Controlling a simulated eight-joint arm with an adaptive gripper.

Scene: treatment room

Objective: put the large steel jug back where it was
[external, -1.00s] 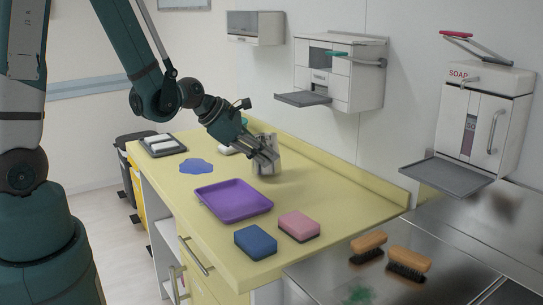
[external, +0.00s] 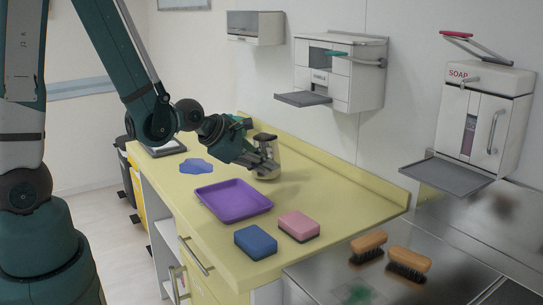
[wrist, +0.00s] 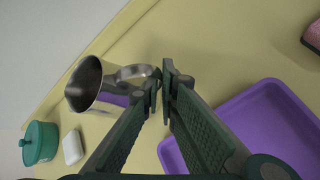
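The large steel jug (external: 266,146) stands upright on the yellow counter (external: 335,190), near its back edge. In the wrist view the jug (wrist: 88,84) is at the left, its open mouth visible and its handle pointing at my fingertips. My gripper (external: 270,166) is in front of the jug in the external view and covers part of its lower side. In the wrist view the fingertips of my gripper (wrist: 161,80) are close together at the outer end of the handle and hide that end. Whether the jug's base touches the counter cannot be told.
A purple tray (external: 232,202) lies in front of my gripper, with blue (external: 255,242) and pink (external: 298,226) sponges nearer. A blue cloth (external: 197,167) lies to the left. A green lidded pot (wrist: 40,144) and a white object (wrist: 73,147) are beyond the jug.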

